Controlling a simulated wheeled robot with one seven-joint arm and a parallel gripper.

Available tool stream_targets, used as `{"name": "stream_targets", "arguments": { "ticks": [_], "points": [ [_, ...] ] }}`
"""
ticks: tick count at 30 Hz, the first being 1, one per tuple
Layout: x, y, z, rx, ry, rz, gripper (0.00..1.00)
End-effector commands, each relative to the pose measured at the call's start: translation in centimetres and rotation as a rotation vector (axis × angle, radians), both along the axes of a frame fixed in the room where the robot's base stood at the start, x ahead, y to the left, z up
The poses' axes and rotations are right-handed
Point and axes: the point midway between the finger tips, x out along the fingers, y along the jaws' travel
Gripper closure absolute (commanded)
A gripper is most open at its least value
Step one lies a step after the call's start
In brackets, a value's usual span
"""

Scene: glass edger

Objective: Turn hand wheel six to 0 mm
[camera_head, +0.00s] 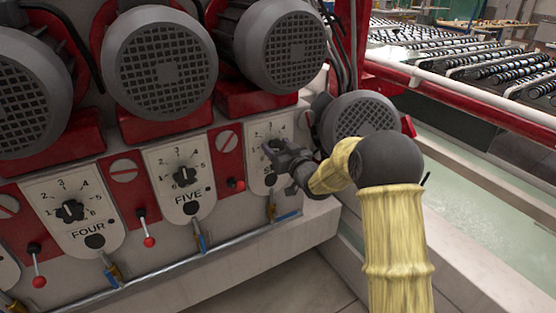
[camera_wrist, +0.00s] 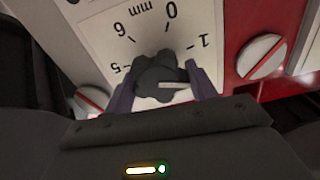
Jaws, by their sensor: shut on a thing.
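Hand wheel six (camera_wrist: 152,72) is a black lobed knob with a white pointer mark, on a white dial plate (camera_wrist: 95,22). In the wrist view my gripper (camera_wrist: 165,88) is shut on the knob, one purple finger on each side. The pointer mark lies nearly level in the picture, toward the right finger, below the 1 and away from the 0 at the top. The exact reading is hidden by the finger. In the head view the plate (camera_head: 260,131) is right of FIVE, and my gripper (camera_head: 271,149) covers its knob and label.
The FOUR dial (camera_head: 72,210) and FIVE dial (camera_head: 185,176) stand to the left, with red-knobbed levers (camera_head: 149,241) between. Large grey motors (camera_head: 160,62) overhang the dials. Blue-handled valves and a pipe (camera_head: 160,268) run below. A wet trough (camera_head: 480,200) lies right.

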Motion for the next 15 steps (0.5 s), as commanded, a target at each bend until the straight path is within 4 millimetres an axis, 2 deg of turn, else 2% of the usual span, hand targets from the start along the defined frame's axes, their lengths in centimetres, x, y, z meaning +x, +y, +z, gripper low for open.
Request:
{"name": "stream_targets", "arguments": {
  "ticks": [1,15],
  "points": [
    [-0.03,-0.03,-0.74,-0.037,-0.027,-0.001,0.67],
    [-0.14,0.15,-0.78,-0.407,-0.275,-0.002,0.67]
  ]
}}
